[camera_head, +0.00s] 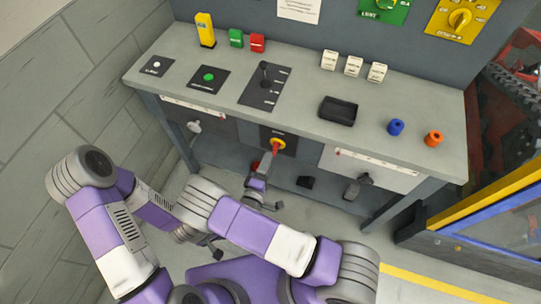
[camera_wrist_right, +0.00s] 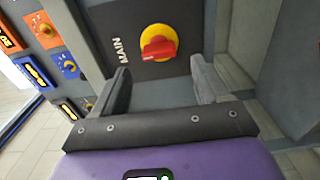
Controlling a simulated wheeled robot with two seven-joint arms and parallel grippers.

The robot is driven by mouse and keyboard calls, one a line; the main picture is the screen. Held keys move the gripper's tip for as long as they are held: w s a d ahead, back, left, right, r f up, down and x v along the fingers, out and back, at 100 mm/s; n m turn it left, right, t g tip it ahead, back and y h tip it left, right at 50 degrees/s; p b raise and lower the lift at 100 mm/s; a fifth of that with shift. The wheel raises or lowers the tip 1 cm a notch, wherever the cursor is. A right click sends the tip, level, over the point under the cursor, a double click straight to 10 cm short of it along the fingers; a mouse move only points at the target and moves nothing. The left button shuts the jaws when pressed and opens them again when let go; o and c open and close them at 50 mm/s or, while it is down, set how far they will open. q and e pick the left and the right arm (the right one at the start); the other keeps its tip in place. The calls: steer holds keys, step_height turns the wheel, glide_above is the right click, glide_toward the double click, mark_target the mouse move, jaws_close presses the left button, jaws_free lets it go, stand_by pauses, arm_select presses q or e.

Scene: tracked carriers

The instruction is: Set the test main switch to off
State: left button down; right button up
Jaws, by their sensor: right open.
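The main switch is a red handle on a round yellow plate, on a dark panel below the bench top (camera_head: 278,143). In the right wrist view the switch (camera_wrist_right: 158,44) has the label MAIN beside it, and its red bar lies across the label's line of text. My right gripper (camera_head: 266,163) is just in front of the switch. In its wrist view the right gripper (camera_wrist_right: 159,68) is open, one finger on each side of the switch, with nothing between them; contact cannot be told. My left gripper (camera_head: 214,251) shows only partly, low and away from the panel.
The grey bench top (camera_head: 215,50) holds a black lever panel (camera_head: 266,87), a green button panel (camera_head: 208,79), a dark tray (camera_head: 339,110), and blue (camera_head: 396,127) and orange (camera_head: 433,138) cylinders. A yellow-edged barrier (camera_head: 480,196) stands at the right.

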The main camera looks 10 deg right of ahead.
steer(key=v, duration=0.3)
stand_by(0.5)
steer(key=s+d+f+m+g+y+p, duration=0.1)
steer(key=s+d+f+m+g+y, duration=0.15)
steer(key=f+m+g, duration=0.2)
steer(key=s+d+f+m+g+y+p, duration=0.1)
steer(key=s+f+m+g+y, duration=0.1)
steer(key=f+m+g+y, duration=0.3)
steer(key=s+a+r+m+g+y, duration=0.2)
steer(key=s+m+g+y, duration=0.2)
steer(key=s, duration=0.5)
steer(key=g+y, duration=0.1)
steer(key=y, duration=0.1)
steer(key=shift+s+r+y+p, duration=0.2)
steer(key=shift+s+y+p, duration=0.15)
steer(key=shift+p, duration=0.05)
steer(key=shift+a, duration=0.1)
stand_by(1.6)
